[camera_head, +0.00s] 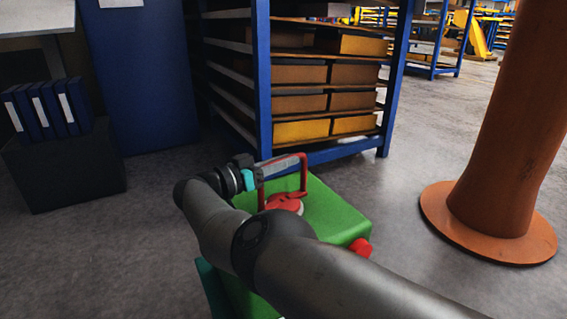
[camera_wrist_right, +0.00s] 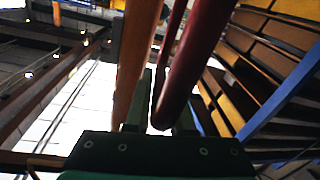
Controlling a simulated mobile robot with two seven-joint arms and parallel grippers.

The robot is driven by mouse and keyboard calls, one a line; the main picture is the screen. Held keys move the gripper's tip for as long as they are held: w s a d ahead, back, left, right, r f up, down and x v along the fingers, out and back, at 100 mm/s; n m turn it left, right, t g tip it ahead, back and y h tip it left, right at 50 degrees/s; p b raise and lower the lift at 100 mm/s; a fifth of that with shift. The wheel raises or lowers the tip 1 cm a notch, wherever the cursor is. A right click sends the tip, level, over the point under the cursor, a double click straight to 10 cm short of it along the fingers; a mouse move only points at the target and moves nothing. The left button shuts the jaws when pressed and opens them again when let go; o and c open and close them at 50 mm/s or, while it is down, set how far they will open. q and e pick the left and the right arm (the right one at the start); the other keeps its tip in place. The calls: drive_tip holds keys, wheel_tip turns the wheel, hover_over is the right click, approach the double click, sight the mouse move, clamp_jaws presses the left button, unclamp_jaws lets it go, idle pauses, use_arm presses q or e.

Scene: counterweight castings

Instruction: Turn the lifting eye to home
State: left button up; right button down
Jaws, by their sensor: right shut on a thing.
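The red lifting eye (camera_head: 304,180) stands up as a squared loop from a round red base (camera_head: 286,204) on top of the green casting (camera_head: 335,212). My right gripper (camera_head: 277,169) reaches in from the left and is shut on the top bar of the eye. In the right wrist view the dark red bar of the eye (camera_wrist_right: 194,65) passes by the gripper fingers (camera_wrist_right: 161,95). My right arm hides the near part of the casting and some of the eye's base. My left gripper is not in view.
A red knob (camera_head: 361,247) sticks out at the casting's right corner. A blue shelf rack (camera_head: 262,90) with boxes stands close behind. An orange column (camera_head: 505,140) rises at right. A dark bin (camera_head: 65,170) with blue binders stands at left. Floor between casting and column is clear.

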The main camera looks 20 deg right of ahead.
drive_tip(key=shift+d+r, duration=0.25)
drive_tip(key=shift+r, duration=0.15)
drive_tip(key=c, duration=1.1)
unclamp_jaws()
drive_tip(key=shift+o, duration=1.4)
drive_tip(key=shift+f, duration=0.15)
drive_tip(key=shift+a+f, duration=0.1)
